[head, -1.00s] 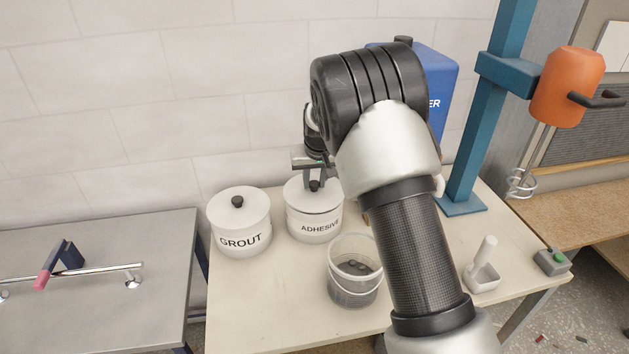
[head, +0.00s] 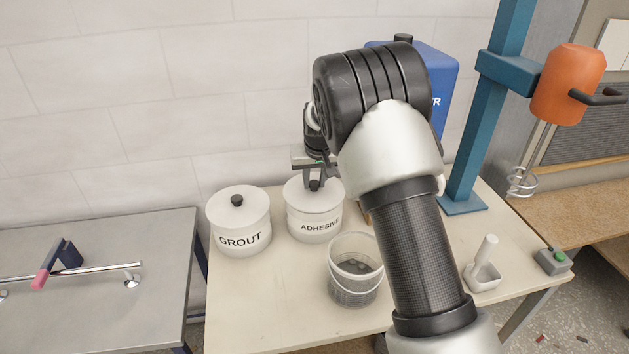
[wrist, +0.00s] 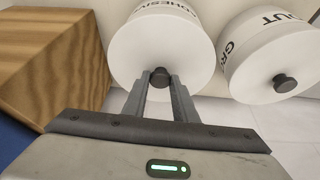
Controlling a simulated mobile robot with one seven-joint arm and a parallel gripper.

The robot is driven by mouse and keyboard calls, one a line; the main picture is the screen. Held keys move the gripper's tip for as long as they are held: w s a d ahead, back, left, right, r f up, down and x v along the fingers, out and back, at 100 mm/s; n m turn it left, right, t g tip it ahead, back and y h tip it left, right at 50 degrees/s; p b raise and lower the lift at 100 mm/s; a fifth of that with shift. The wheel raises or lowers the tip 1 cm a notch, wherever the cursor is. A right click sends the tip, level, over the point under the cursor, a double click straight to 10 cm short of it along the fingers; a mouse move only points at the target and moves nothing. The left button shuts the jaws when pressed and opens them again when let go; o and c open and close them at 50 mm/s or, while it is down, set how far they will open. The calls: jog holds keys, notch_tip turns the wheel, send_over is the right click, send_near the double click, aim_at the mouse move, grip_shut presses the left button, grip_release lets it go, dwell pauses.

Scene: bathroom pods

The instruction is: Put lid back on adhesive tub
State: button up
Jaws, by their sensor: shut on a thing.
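The white adhesive tub (head: 314,226) stands upright on the table, its label facing me in the head view. Its white lid (head: 328,196) with a dark knob sits on top of the tub, and I see no clear gap between them. My gripper (head: 315,184) is above the lid, pointing down, shut on the knob. In the wrist view my gripper (wrist: 160,80) has its two fingers on either side of the knob, with the lid (wrist: 150,60) spread out beyond them. My arm hides some of the area right of the tub.
The lidded grout tub (head: 239,227) stands close to the left. A clear bucket (head: 355,292) is in front of the adhesive tub. A blue container (head: 440,75) is behind my arm; a wooden block (wrist: 45,55) shows in the wrist view. Front-left table is clear.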

dwell(0.3)
jog(key=o, duration=1.6)
jog(key=shift+r, duration=0.1)
jog(key=shift+r+p, duration=1.95)
jog(key=shift+r, duration=1.5)
grip_shut()
